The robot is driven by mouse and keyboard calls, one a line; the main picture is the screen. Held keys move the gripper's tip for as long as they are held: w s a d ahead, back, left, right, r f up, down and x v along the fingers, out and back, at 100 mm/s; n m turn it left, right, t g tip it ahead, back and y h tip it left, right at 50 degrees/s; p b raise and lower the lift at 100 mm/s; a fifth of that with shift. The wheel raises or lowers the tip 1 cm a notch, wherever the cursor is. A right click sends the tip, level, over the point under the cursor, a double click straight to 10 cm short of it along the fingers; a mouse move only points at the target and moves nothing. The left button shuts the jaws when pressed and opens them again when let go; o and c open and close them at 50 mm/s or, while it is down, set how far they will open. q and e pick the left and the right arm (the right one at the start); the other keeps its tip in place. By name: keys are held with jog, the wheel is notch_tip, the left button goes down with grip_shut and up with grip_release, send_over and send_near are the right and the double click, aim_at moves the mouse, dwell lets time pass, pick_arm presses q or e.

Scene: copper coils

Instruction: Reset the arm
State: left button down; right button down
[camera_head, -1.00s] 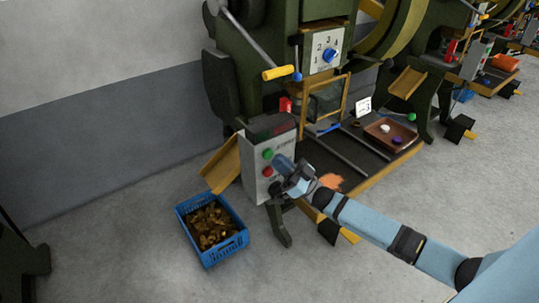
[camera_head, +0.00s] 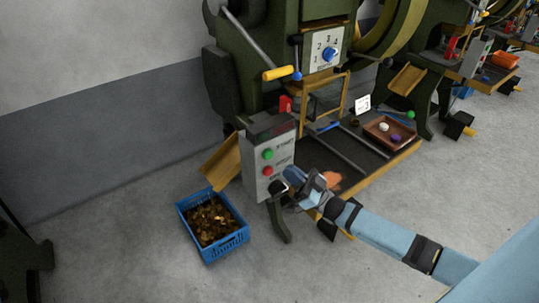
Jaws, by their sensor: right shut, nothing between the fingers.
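My right arm comes in from the lower right, with light blue links. My right gripper (camera_head: 284,180) is shut and empty. It shows just in front of the lower right side of the grey control box (camera_head: 267,158); I cannot tell whether it touches the box. The box has a green button (camera_head: 267,154) marked START and a red button (camera_head: 267,171) below it. The gripper and wrist hide part of the machine's base edge and part of an orange-brown patch (camera_head: 331,181) on the bed. My left gripper is not in view.
A blue crate (camera_head: 242,238) of copper-coloured pieces stands on the floor below a yellow chute (camera_head: 222,162). The green machine (camera_head: 318,14) has a dial panel (camera_head: 327,48) and a yellow-handled lever (camera_head: 277,73). A brown tray (camera_head: 376,138) with small items sits on its bed.

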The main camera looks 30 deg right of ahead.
dwell(0.5)
jog(key=s+a+f+m+g+h+p, duration=0.2)
jog(key=s+a+f+g+h+p, duration=0.2)
jog(key=s+a, duration=0.3)
jog(key=s+a+f+m+g+h+p, duration=0.2)
jog(key=s+a+f+g+h+p, duration=0.3)
jog(key=s, duration=0.7)
jog(key=a+f+h+p, duration=0.1)
jog(key=a+h, duration=0.1)
jog(key=a, duration=0.1)
jog(key=shift+s+h, duration=0.3)
jog(key=shift+s, duration=0.1)
jog(key=shift+a, duration=0.1)
